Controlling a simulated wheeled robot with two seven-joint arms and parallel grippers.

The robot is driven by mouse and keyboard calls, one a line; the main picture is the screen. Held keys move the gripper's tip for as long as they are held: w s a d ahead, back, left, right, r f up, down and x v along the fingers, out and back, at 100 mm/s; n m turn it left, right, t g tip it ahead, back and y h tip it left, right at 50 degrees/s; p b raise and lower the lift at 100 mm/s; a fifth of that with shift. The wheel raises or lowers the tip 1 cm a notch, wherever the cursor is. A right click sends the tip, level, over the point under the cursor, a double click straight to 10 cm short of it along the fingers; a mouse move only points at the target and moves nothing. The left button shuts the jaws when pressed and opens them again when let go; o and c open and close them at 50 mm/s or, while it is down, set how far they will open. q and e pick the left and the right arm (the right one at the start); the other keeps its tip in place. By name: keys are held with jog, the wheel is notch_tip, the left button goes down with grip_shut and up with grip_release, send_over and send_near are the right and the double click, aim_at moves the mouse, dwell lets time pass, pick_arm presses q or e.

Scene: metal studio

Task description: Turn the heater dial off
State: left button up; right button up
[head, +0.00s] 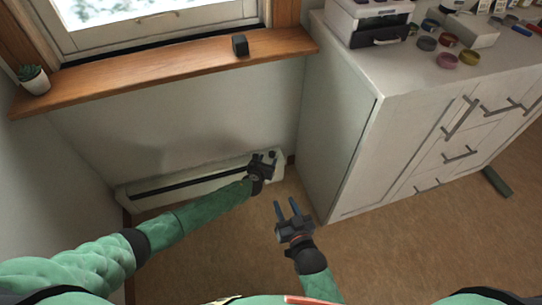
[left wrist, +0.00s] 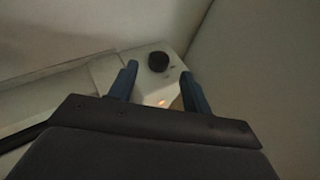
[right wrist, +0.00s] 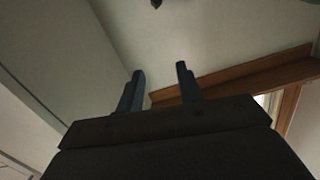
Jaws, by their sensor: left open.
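The heater (head: 150,203) is a long, low white unit with a dark slot, set against the wall under the window. Its dial (left wrist: 158,61) is a round black knob on the white end panel, where a small orange light (left wrist: 161,103) glows. The dial also shows at the heater's right end in the head view (head: 272,154). My left gripper (left wrist: 160,82) is open, with the dial seen between and just beyond its fingertips; I cannot tell whether they touch. My right gripper (head: 288,207) is open and empty, in front of the heater and left of the cabinet.
A white cabinet (head: 338,130) stands close to the heater's right end, with jars and a box on top. A wooden windowsill (head: 150,75) with a potted plant (head: 33,79) and a small black block (head: 240,44) overhangs the heater.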

aim_at(272, 153)
pick_arm(q)
jog(key=b+x, duration=0.1)
jog(key=x, duration=0.2)
jog(key=shift+b+x, duration=0.5)
jog(key=shift+x, duration=0.55)
jog(key=shift+d, duration=0.1)
pick_arm(e)
notch_tip(272, 153, up, 24)
jog(key=d+t+y, duration=0.1)
jog(key=t+y, duration=0.1)
jog(key=t, duration=0.6)
jog(key=shift+d+f, duration=0.2)
jog(key=shift+f, duration=0.05)
pick_arm(q)
jog(key=shift+c, duration=0.4)
pick_arm(e)
jog(key=shift+s, duration=0.1)
